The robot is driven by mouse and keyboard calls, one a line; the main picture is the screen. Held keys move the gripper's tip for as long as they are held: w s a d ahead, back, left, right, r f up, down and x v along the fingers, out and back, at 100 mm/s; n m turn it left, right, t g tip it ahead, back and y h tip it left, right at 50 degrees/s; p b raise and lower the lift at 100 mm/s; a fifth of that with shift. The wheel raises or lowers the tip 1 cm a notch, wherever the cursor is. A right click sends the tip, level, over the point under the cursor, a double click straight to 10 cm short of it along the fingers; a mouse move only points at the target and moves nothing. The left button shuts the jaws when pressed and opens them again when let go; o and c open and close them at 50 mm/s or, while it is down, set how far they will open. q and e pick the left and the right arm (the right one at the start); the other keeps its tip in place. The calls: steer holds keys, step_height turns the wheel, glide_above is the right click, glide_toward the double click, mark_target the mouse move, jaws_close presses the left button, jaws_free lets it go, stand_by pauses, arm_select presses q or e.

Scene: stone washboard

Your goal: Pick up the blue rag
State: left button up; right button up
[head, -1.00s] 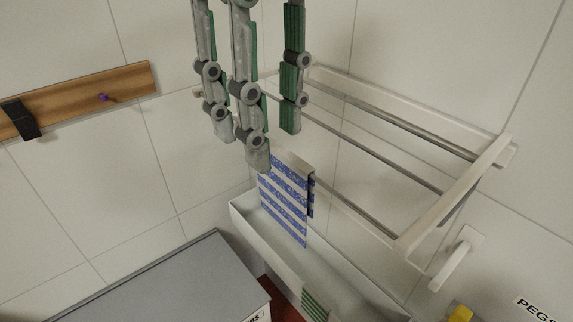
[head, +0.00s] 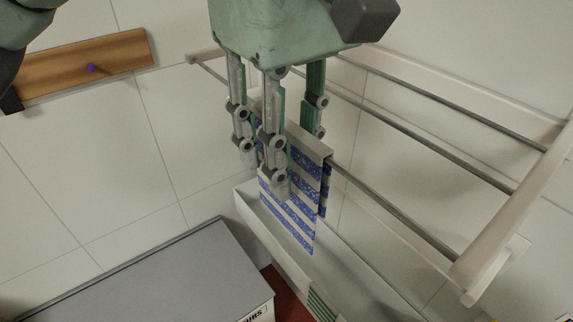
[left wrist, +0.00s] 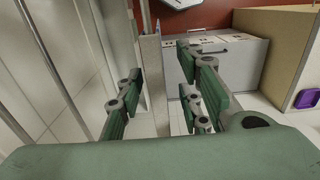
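The blue rag (head: 287,216), with blue and pale stripes, hangs folded over a front rail of the wall rack. My left gripper (head: 294,152) is above it, pointing down, with two fingers on the near side and one on the far side of the rag's top. In the left wrist view the rag's top edge (left wrist: 153,75) is a pale strip between the fingers of my left gripper (left wrist: 158,103), with gaps on both sides. The gripper is open. The near fingers hide part of the rag. My right gripper is not in view.
The white rack (head: 497,246) with metal rails (head: 415,232) extends right along the wall. A white trough (head: 262,232) lies below the rag. A grey-topped box (head: 165,280) stands at lower left. A wooden peg board (head: 115,55) is on the left wall.

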arm_select(q)
steer(key=f, duration=0.2)
steer(key=shift+w+d+f, duration=0.1)
steer(key=shift+w+f, duration=0.1)
steer(key=shift+f, duration=0.2)
steer(key=shift+c, duration=0.7)
steer(key=shift+s, duration=0.1)
jaws_close()
